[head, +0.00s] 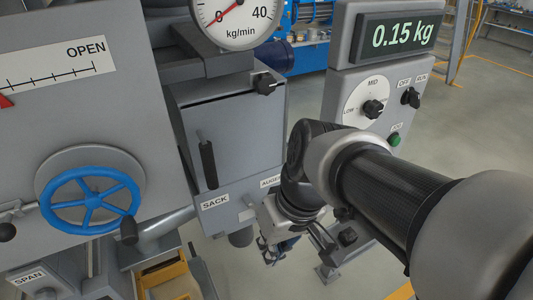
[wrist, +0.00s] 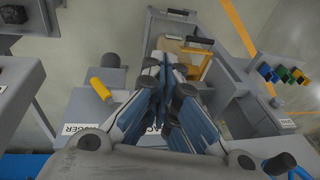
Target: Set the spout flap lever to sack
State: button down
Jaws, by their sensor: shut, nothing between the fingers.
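A short lever with a yellow grip (wrist: 100,89), which looks like the spout flap lever, shows in the wrist view near the AUGER label (wrist: 80,129). It lies on the AUGER side, not the SACK side. In the head view it cannot be made out; my arm covers that area. The SACK label (head: 214,201) is on the grey housing, left of the AUGER label (head: 270,182). My gripper (wrist: 164,72) is shut and empty, to the right of the yellow grip and apart from it in the wrist view. In the head view my gripper (head: 270,254) is below the AUGER label.
A black vertical handle (head: 208,165) and a black knob (head: 266,84) are on the housing. A blue handwheel (head: 90,201) is at left. A console (head: 343,85) with dials and a green button stands at right.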

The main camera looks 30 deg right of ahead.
jog(key=w+d+f+m+t+y+p, duration=0.2)
jog(key=w+d+f+y+p, duration=0.15)
jog(key=w+d+y, duration=0.4)
jog(key=w+d+f+m+t+p, duration=0.1)
jog(key=d+f+t, duration=0.1)
jog(key=d, duration=0.5)
jog(key=w+d+f+m+t+p, duration=0.1)
jog(key=w+d+f+t+p, duration=0.1)
jog(key=d+t, duration=0.2)
jog(key=d+h, duration=0.1)
jog(key=d, duration=0.2)
jog(key=shift+d+f, duration=0.35)
jog(key=shift+d, duration=0.05)
jog(key=shift+w, duration=0.1)
jog(key=s+a+f+b+x, duration=0.1)
jog(key=s+b+x, duration=0.1)
jog(key=x, duration=1.1)
jog(key=shift+a, duration=0.35)
jog(key=shift+s+d+m+b, duration=0.15)
jog(key=shift+m+b, duration=0.15)
jog(key=shift+b, duration=0.15)
